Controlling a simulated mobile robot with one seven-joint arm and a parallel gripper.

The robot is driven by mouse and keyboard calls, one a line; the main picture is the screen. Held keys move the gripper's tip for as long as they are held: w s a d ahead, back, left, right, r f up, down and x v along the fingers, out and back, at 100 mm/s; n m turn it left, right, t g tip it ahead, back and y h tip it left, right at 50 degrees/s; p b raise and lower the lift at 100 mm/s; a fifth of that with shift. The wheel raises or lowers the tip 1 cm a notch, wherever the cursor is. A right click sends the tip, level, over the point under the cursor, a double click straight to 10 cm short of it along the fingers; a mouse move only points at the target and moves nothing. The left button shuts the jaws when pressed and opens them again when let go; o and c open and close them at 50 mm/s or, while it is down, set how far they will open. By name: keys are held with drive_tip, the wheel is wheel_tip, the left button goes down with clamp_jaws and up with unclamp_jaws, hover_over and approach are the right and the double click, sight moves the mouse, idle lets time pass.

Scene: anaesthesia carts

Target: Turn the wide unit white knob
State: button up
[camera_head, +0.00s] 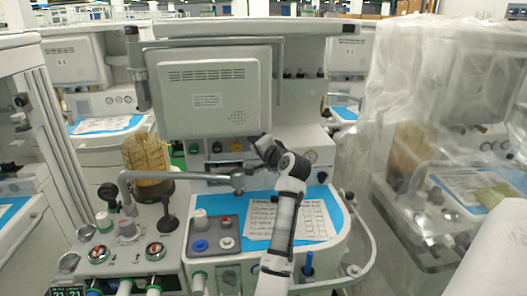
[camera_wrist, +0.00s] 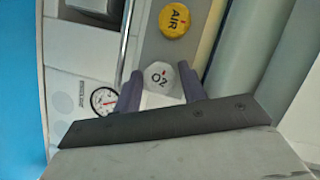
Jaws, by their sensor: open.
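The white knob marked O2 (camera_wrist: 158,77) is on a grey panel in the wrist view. My gripper (camera_wrist: 160,88) is open, with one dark finger on each side of the white knob in that view. I cannot tell whether the fingers touch it or how deep they reach. In the head view, my gripper (camera_head: 262,152) is at the front of the middle anaesthesia unit (camera_head: 300,128), below its big grey screen housing. My gripper and wrist hide the white knob there.
A yellow AIR knob (camera_wrist: 174,20) is close beyond the white one. A round gauge (camera_wrist: 104,100) lies to the left. A jointed grey bar (camera_head: 180,175) crosses left of my arm. A paper sheet (camera_head: 315,220) lies on the blue worktop. A plastic-draped unit (camera_head: 420,130) stands right.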

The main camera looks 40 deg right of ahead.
drive_tip(key=b+v, duration=0.3)
drive_tip(key=v, duration=1)
drive_tip(key=shift+s, duration=0.25)
drive_tip(key=shift+a, duration=0.1)
